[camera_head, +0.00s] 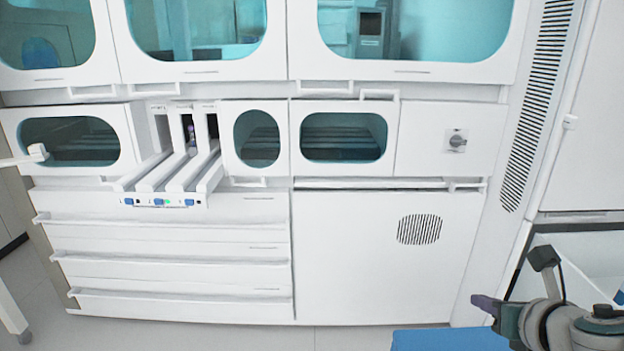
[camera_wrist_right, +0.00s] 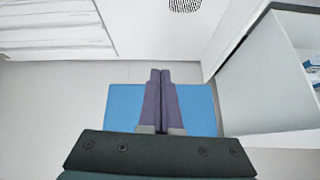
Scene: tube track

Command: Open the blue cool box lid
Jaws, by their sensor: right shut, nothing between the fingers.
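The blue cool box lid (camera_head: 435,339) shows as a flat blue patch at the bottom edge of the head view, mostly cut off. In the right wrist view it is a whole blue rectangle (camera_wrist_right: 122,105) on the floor area, with my gripper covering its middle. My right gripper (camera_head: 478,299) has purple fingers, shut together and empty. In the right wrist view its fingertips (camera_wrist_right: 160,72) point past the far edge of the blue lid. I cannot tell the height between fingers and lid. My left gripper is not in view.
A white cabinet wall with drawers (camera_head: 170,250) and teal windows stands ahead. Tube tracks (camera_head: 175,172) jut out from it. An open white compartment (camera_wrist_right: 265,75) stands to the right of the lid, with blue-and-white items inside. Grey floor (camera_wrist_right: 50,110) is clear left of the lid.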

